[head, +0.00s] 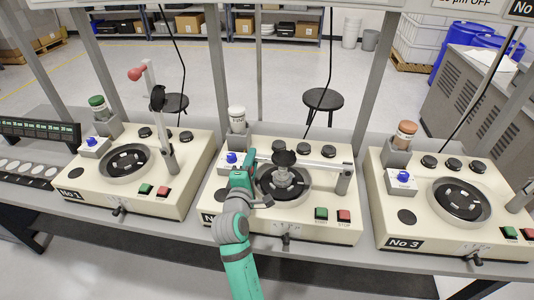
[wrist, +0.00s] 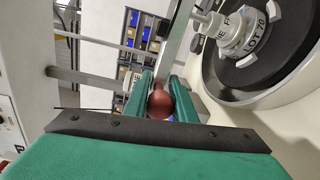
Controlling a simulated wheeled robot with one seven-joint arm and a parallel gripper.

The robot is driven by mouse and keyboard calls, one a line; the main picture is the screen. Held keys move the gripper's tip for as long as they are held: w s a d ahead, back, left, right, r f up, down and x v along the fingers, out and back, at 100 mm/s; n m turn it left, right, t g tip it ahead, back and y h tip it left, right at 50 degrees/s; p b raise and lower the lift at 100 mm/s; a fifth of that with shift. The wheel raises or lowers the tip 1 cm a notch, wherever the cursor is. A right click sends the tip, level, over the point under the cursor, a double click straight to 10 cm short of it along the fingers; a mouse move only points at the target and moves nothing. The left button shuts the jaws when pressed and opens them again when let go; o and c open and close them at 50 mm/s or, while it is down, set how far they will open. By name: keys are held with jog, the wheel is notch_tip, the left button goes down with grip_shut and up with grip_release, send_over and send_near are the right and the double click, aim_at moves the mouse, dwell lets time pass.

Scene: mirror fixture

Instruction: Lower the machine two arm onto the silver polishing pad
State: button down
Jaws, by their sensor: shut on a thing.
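Machine two (head: 330,211) is the middle cream machine. Its grey arm (head: 312,163) lies nearly level across the round black dish, pivoting at the right post, with a black piece (head: 284,158) at its middle. The silver polishing pad (head: 283,177) sits in the dish under that piece; it also shows in the wrist view (wrist: 240,38), lettered on its side. I cannot tell for certain whether arm and pad touch. My gripper (head: 245,172) is at the arm's left end. In the wrist view its green fingers (wrist: 160,92) are shut on the arm's red ball knob (wrist: 160,104).
Machine one (head: 70,188) at left has its arm (head: 152,85) raised with a red knob. Machine three (head: 408,218) stands at right. A bottle (head: 237,118) stands in a grey holder behind my gripper. Grey frame posts rise behind the bench.

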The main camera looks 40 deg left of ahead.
jog(key=shift+f, duration=0.45)
jog(key=c, duration=1.5)
grip_release()
jog(key=v, duration=1)
jog(key=shift+s+d+r, duration=0.1)
jog(key=shift+s+d, duration=0.1)
jog(key=shift+s, duration=0.15)
